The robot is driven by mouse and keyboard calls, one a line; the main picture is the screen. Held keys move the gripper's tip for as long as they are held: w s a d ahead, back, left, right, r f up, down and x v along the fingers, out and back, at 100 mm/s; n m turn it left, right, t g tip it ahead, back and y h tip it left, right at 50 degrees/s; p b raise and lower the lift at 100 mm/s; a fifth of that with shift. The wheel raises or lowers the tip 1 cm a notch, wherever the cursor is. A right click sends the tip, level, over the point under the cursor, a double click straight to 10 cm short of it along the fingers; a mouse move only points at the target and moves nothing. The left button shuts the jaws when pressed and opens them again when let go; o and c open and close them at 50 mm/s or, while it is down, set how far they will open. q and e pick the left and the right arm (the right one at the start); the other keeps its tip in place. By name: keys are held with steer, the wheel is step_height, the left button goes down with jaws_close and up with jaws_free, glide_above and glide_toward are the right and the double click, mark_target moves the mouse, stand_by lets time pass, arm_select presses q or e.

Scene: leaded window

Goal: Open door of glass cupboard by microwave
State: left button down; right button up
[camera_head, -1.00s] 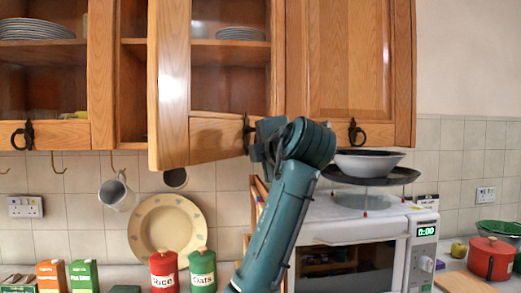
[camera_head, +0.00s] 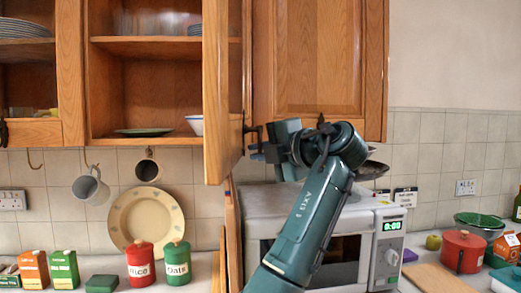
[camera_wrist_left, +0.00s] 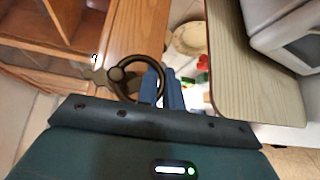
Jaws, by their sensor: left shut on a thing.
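The wooden cupboard door (camera_head: 215,95) stands wide open, nearly edge-on in the head view, beside the microwave (camera_head: 350,225) and above it. The cupboard (camera_head: 140,70) behind it shows its shelves. The dark ring handle (camera_head: 247,128) is on the door's right-hand face; in the wrist view the ring (camera_wrist_left: 118,74) shows clearly against the wood. My left gripper (camera_head: 258,148) is shut on this handle; its blue fingers (camera_wrist_left: 165,90) are at the ring's edge in the wrist view. My arm hides part of the microwave. My right gripper is not in view.
A closed wooden door (camera_head: 315,60) is right of the open one. Mugs (camera_head: 90,187) hang below the cupboard. A plate (camera_head: 147,222), a red tin (camera_head: 140,265) and a green tin (camera_head: 177,262) stand on the counter.

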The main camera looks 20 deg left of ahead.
arm_select(q)
steer(key=shift+f, duration=0.1)
steer(key=c, duration=1.6)
jaws_free()
steer(key=shift+o, duration=0.2)
steer(key=shift+d, duration=0.1)
steer(key=b+v, duration=0.2)
steer(key=v, duration=1.1)
steer(key=shift+b, duration=0.4)
